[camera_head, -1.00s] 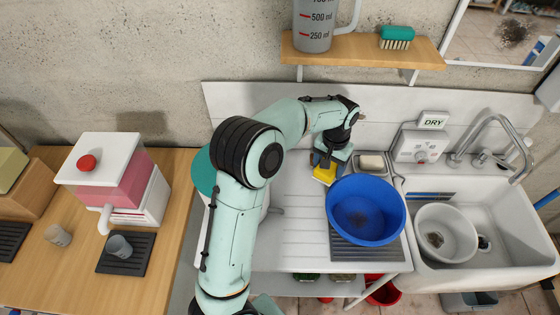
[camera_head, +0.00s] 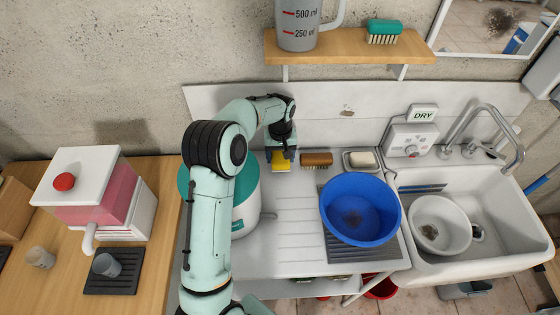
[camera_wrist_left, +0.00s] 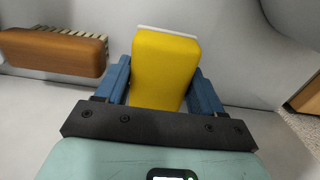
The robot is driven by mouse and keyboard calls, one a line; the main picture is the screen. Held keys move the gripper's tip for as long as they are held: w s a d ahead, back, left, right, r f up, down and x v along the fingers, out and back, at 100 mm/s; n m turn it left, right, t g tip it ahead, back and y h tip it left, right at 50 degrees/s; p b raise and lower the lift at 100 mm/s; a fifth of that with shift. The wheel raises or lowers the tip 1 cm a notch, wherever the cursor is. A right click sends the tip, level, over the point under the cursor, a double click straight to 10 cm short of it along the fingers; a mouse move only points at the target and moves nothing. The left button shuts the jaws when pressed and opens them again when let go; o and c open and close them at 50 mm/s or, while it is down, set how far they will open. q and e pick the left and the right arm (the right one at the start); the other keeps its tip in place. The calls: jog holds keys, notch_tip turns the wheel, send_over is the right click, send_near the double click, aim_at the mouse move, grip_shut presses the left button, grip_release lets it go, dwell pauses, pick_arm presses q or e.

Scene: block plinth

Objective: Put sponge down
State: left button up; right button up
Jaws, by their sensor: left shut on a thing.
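The sponge (camera_head: 281,163) is yellow with a pale layer along one side. It is at the back left of the white draining counter, left of a brown brush. My left gripper (camera_head: 281,154) is shut on it from above. In the left wrist view the sponge (camera_wrist_left: 164,68) sits between the two blue fingers of the gripper (camera_wrist_left: 164,85). Whether its underside touches the counter I cannot tell. My right gripper is not in view.
The brown brush (camera_head: 316,159) and a soap dish (camera_head: 361,161) stand to the right along the wall. A blue basin (camera_head: 360,209) sits in front of them. A white pot with a teal lid (camera_head: 247,184) is at the left. The ribbed counter (camera_head: 292,228) is clear.

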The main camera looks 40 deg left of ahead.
aim_at(280, 161)
pick_arm(q)
jog(key=shift+f, duration=1.5)
jog(key=shift+f, duration=0.15)
jog(key=o, duration=1)
notch_tip(280, 161, up, 12)
jog(key=shift+r+p, duration=0.2)
jog(key=shift+p, duration=0.25)
